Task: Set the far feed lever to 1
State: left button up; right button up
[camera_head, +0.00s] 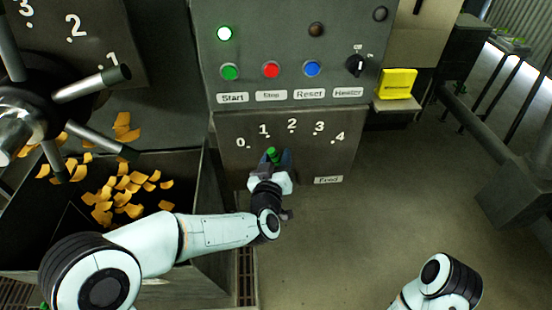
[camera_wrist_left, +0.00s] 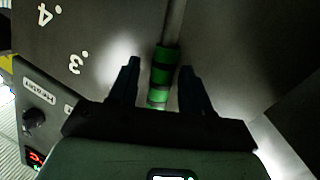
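The feed lever has a green and black banded grip (camera_wrist_left: 161,75) on a metal rod in the left wrist view. Its green part (camera_head: 272,155) shows in the head view below the marks 1 and 2 of the panel (camera_head: 345,150) numbered 0 to 4 and labelled Feed. My left gripper (camera_head: 272,163) is at the lever, with a finger on each side of the grip. In the left wrist view the gripper (camera_wrist_left: 160,88) is open, with gaps between both fingers and the grip. The lever's pivot is hidden, so its exact setting cannot be told. My right gripper is out of view.
Above is a control panel with Start (camera_head: 229,72), Stop (camera_head: 271,70) and Reset (camera_head: 312,69) buttons and a black Heater knob (camera_head: 355,65). At left are a spoked handwheel (camera_head: 30,120) and a dark bin (camera_head: 185,165) with orange chips.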

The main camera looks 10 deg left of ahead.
pick_arm(q)
jog(key=s+r+b, duration=0.1)
jog(key=s, duration=1.2)
jog(key=shift+s+a+r, duration=0.15)
jog(key=shift+s+a, duration=0.05)
jog(key=shift+a, duration=0.15)
